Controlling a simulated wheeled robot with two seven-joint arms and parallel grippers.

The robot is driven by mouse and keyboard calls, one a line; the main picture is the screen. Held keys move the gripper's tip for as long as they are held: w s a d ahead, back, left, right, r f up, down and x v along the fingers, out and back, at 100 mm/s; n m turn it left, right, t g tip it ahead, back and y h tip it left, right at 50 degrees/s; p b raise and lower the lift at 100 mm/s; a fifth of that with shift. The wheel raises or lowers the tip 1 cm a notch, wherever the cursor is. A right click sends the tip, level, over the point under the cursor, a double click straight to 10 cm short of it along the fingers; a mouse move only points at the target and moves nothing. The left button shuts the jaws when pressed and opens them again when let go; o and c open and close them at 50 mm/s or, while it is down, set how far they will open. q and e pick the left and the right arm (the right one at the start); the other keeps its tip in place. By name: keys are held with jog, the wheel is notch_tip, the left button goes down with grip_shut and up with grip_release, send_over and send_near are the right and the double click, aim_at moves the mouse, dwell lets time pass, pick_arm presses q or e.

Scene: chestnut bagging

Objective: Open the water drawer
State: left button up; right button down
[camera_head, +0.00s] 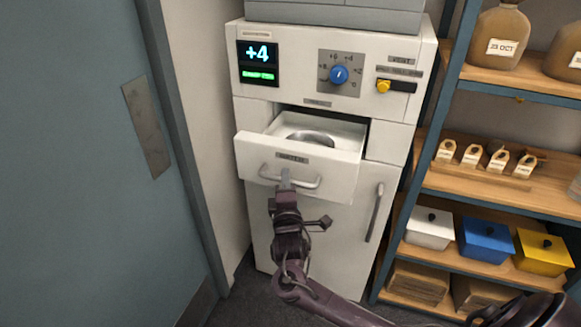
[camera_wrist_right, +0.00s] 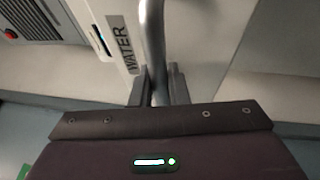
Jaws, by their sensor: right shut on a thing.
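The water drawer (camera_head: 260,155) is a white drawer in the upper part of the white machine (camera_head: 300,100), and it stands pulled out. A round grey rim (camera_head: 311,137) shows inside it. Its front has a bar handle (camera_head: 304,182) under a small label; the label (camera_wrist_right: 118,44) reads WATER in the right wrist view. My right gripper (camera_head: 286,180) is shut on the handle, and its two fingers (camera_wrist_right: 159,88) are on either side of the grey bar in the wrist view. My left gripper is not in view.
A lower door with a vertical handle (camera_head: 374,212) is closed. Shelves at the right hold white, blue and yellow boxes (camera_head: 486,240). A grey-blue door (camera_head: 80,160) stands left.

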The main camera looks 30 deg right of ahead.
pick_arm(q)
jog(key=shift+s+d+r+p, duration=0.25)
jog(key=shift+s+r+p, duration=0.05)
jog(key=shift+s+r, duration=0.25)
pick_arm(e)
jog(key=shift+s+a, duration=0.8)
jog(key=shift+a, duration=0.15)
jog(key=c, duration=1.4)
grip_release()
jog(key=shift+c, duration=0.2)
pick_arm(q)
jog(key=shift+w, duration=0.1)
pick_arm(e)
jog(key=shift+o, duration=0.2)
